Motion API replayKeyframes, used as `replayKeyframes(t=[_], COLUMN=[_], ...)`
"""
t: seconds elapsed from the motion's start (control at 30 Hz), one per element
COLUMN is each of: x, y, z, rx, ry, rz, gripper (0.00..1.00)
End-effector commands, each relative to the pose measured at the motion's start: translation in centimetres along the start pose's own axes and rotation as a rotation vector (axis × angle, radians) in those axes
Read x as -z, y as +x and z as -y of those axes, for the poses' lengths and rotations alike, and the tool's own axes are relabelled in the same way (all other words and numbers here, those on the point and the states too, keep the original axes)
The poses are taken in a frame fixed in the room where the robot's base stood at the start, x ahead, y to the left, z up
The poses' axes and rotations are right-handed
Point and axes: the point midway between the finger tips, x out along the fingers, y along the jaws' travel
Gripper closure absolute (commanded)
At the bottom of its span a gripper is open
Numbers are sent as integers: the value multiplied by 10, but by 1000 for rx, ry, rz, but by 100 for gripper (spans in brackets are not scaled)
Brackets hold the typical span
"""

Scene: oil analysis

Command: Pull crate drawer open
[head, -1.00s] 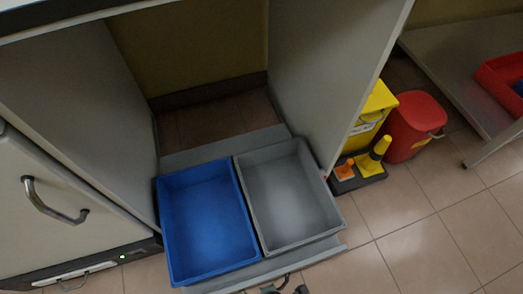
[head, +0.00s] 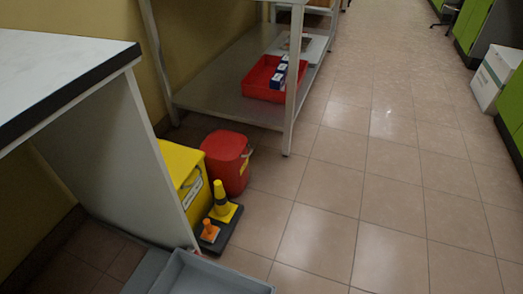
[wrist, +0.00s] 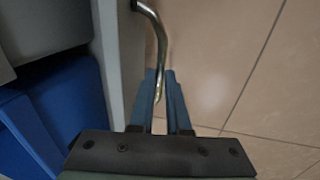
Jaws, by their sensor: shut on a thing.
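The crate drawer (head: 147,271) shows only in part at the bottom of the head view, out from under the bench, with the grey crate (head: 212,283) on it. In the wrist view its pale front panel (wrist: 122,60) runs down left of centre, with the blue crate (wrist: 75,95) and the grey crate (wrist: 48,28) behind it. A curved metal handle (wrist: 154,24) stands off the panel. My gripper (wrist: 160,78) is shut on this handle, its two fingers on either side of the bar. The gripper is outside the head view.
A yellow bin (head: 188,185), a red bin (head: 229,163) and a dark base with a yellow cone (head: 221,207) and an orange cone (head: 209,231) stand beside the bench side panel. A steel table (head: 225,92) with a red tray (head: 262,82) is behind. Tiled floor at right is clear.

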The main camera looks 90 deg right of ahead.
Motion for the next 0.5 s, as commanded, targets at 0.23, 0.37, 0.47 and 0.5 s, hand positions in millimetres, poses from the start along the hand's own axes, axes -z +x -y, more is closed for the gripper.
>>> replayKeyframes(t=[0.23, 0.37, 0.47, 0.5], x=[0, 0, 0, 0], y=[1, 1, 1, 0], z=[3, 2, 1, 1], rx=[7, 5, 4, 3], ry=[-1, 0, 0, 0], rz=[0, -1, -1, -1], gripper=[62, 55, 55, 55])
